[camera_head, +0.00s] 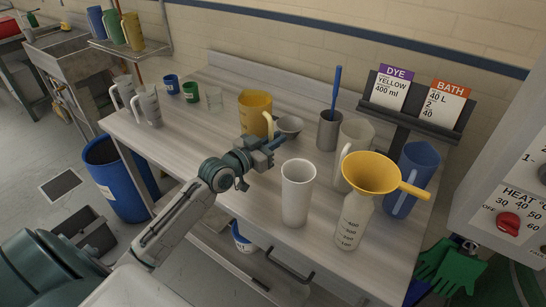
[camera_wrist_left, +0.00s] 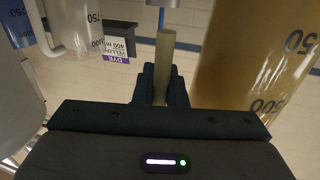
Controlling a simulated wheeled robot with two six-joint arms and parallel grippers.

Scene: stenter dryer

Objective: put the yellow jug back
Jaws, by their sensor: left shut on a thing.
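The yellow jug (camera_head: 253,110) is at the middle of the bench, toward the wall, and looks upright. My left gripper (camera_head: 270,142) is shut on its handle, which faces the front right. In the left wrist view the handle (camera_wrist_left: 164,62) stands between the fingers (camera_wrist_left: 158,85), and the amber jug body (camera_wrist_left: 250,70) with dark volume marks fills the right side. I cannot tell whether the jug's base touches the bench; the gripper hides part of its lower side. My right gripper is not in view.
A white cup (camera_head: 297,190), a bottle with a yellow funnel (camera_head: 372,173) and a blue jug (camera_head: 412,178) stand to the right. Small cups (camera_head: 190,91) stand left. A wall rack (camera_head: 125,46) holds coloured vessels.

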